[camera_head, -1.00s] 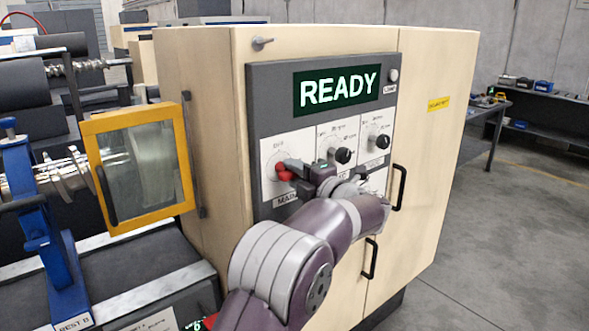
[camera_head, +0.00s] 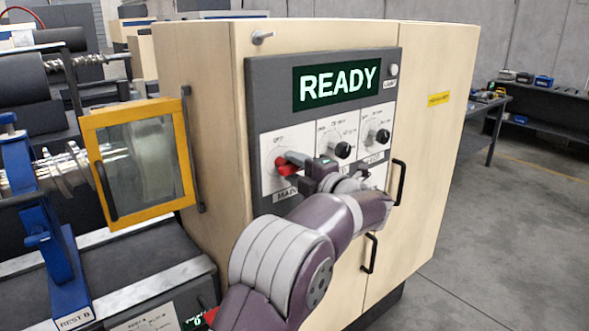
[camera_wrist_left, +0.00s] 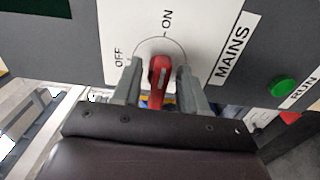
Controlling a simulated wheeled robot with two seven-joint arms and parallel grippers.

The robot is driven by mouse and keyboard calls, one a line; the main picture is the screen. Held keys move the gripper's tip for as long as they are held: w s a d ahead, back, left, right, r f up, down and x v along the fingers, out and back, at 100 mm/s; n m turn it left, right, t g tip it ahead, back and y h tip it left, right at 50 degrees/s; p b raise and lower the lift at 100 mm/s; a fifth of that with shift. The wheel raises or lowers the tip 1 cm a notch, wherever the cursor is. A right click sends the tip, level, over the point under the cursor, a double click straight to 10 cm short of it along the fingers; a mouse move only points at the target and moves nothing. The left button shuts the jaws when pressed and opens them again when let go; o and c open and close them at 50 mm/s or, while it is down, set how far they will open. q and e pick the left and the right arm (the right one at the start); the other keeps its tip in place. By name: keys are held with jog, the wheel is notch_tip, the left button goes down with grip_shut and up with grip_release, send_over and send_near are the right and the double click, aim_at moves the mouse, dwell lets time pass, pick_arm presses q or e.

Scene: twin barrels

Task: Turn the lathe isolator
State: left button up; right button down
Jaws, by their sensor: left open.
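The lathe isolator is a red handle (camera_head: 284,166) on a white plate marked OFF and MAINS, at the lower left of the dark panel. In the left wrist view the red handle (camera_wrist_left: 158,82) stands between the two fingers, with OFF at its upper left and ON above. My left gripper (camera_head: 297,163) is at the handle, its fingers open on either side; it also shows in the left wrist view (camera_wrist_left: 158,88). The fingers appear apart from the handle. The gripper hides part of the plate in the head view. My right gripper is not in view.
The READY display (camera_head: 337,88) is above the isolator. Two black knobs (camera_head: 343,150) (camera_head: 382,136) sit to its right. A green RUN button (camera_wrist_left: 283,87) shows in the left wrist view. A yellow-framed guard (camera_head: 137,165) stands left of the cabinet; black door handles (camera_head: 399,183) stick out at right.

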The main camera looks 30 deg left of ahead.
pick_arm(q)
jog(key=b+v, duration=0.2)
jog(key=v, duration=1)
jog(key=shift+b, duration=0.35)
jog(key=shift+s+d+f, duration=0.1)
jog(key=shift+d, duration=0.05)
